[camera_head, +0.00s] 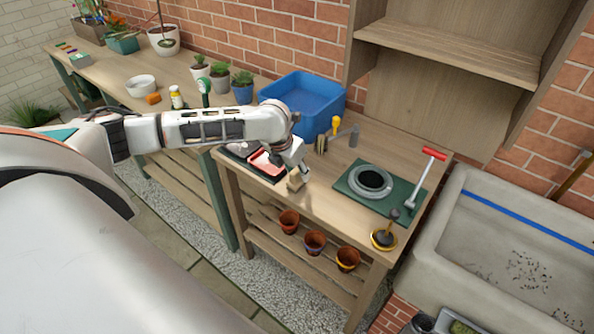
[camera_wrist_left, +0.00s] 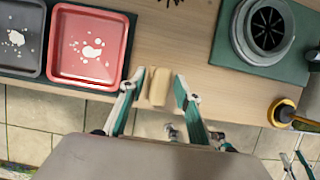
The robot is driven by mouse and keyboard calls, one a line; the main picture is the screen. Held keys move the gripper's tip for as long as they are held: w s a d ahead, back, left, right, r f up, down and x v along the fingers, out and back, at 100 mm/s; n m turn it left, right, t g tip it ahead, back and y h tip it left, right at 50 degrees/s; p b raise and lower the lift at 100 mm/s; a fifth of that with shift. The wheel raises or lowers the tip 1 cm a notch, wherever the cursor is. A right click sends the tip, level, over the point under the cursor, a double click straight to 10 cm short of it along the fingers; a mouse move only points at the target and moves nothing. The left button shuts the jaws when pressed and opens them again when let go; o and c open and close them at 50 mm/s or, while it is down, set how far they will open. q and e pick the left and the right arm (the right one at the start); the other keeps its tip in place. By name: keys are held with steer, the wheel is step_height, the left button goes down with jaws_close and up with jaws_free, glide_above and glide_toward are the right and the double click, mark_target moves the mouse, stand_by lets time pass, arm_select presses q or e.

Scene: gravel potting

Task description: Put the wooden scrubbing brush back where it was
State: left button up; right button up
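The wooden scrubbing brush (camera_head: 296,181) is a small pale tan block at the front edge of the near bench. In the left wrist view the brush (camera_wrist_left: 158,88) lies between my left gripper's two fingers, with narrow gaps at its sides. My left gripper (camera_head: 303,168) is open around it, reaching down from above. I cannot tell whether the brush's underside rests fully on the wood.
Left of the brush is a black tray with a red dish (camera_wrist_left: 90,48) and a dark dish (camera_wrist_left: 20,38). A green mat (camera_head: 350,188) with a grey ring, a red-handled tool (camera_head: 424,178) and a black-handled tool (camera_head: 384,238) are to the right. A blue bin (camera_head: 318,100) stands behind.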

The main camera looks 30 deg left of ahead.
arm_select(q)
steer(key=shift+r, duration=0.1)
steer(key=v, duration=1.2)
steer(key=shift+d, duration=0.15)
